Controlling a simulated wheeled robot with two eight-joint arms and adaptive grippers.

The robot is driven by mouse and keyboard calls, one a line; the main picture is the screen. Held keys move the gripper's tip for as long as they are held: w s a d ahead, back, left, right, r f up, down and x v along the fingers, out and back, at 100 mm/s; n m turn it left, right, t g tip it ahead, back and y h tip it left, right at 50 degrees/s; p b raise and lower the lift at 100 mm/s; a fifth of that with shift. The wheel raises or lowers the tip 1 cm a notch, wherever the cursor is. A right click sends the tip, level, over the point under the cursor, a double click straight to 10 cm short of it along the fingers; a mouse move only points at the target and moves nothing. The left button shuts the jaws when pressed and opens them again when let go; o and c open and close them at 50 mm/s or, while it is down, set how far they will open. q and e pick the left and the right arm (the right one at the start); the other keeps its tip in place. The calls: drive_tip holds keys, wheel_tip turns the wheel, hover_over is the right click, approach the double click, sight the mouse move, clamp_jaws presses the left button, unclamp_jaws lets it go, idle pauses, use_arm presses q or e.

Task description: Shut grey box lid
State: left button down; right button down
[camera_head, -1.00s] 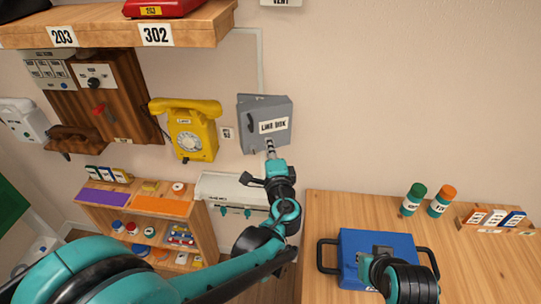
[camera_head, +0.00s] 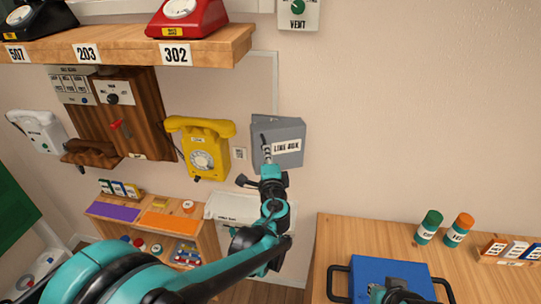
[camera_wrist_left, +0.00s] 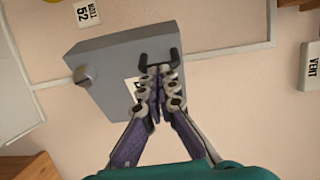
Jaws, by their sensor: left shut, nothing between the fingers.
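The grey box (camera_head: 262,123) labelled LINE BOX is fixed to the wall right of the yellow phone. Its lid (camera_head: 291,160) seems to stand a little out from the body, with a wedge-shaped top edge showing. My left gripper (camera_head: 266,145) is shut and empty in front of the left part of the lid. In the left wrist view the shut fingertips (camera_wrist_left: 160,72) overlap the grey face at a black handle (camera_wrist_left: 145,60); I cannot tell whether they touch. They hide part of the label. My right gripper (camera_head: 397,296) is cut off at the bottom edge, its fingers hidden.
A yellow dial phone (camera_head: 205,150) hangs close left of the box. A shelf (camera_head: 120,48) with red and black phones juts out above left. A wooden table (camera_head: 335,240) below right holds a blue case (camera_head: 385,268). The wall right of the box is bare.

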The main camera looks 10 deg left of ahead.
use_arm(q)
drive_tip(key=w+a, duration=0.5)
drive_tip(key=a, duration=0.2)
drive_tip(key=shift+w+b, duration=0.25)
drive_tip(key=shift+b, duration=0.05)
drive_tip(key=shift+s+f, duration=0.1)
